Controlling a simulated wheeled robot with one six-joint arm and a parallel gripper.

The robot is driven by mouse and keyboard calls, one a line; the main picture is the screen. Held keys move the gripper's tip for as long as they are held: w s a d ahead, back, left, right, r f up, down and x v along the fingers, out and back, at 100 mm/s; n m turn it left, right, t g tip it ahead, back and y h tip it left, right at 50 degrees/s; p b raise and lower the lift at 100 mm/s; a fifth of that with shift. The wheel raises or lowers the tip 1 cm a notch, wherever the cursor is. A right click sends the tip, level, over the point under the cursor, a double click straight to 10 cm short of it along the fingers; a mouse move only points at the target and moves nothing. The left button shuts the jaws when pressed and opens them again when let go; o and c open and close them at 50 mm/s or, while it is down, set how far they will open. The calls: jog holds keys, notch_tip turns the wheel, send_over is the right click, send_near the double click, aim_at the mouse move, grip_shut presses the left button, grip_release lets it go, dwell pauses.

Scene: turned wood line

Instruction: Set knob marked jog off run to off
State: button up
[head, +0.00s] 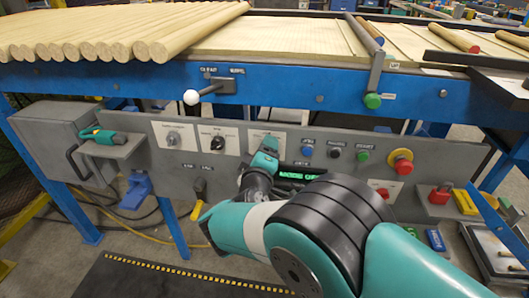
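A grey control panel (235,170) runs below the blue beam. It bears a grey knob (173,139) on a white plate at the left and a black knob (217,142) on a white plate to its right. A third white plate (283,137) is mostly hidden behind my gripper (264,152), so I cannot see its control clearly. The plate labels are too small to read, so I cannot tell which is the jog off run knob or its setting. My gripper is at this third plate; its fingertips and any contact are hidden.
Right of my gripper are a blue button (308,152), a black button (335,154), a green button (363,156) and a red mushroom button (401,165). A white-balled lever (191,97) juts out above the panel. A green display (298,176) lies behind my arm.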

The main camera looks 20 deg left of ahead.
jog(key=b+v, duration=0.9)
jog(key=v, duration=0.8)
jog(key=shift+s+d, duration=0.15)
jog(key=shift+s, duration=0.05)
jog(key=shift+w, duration=0.1)
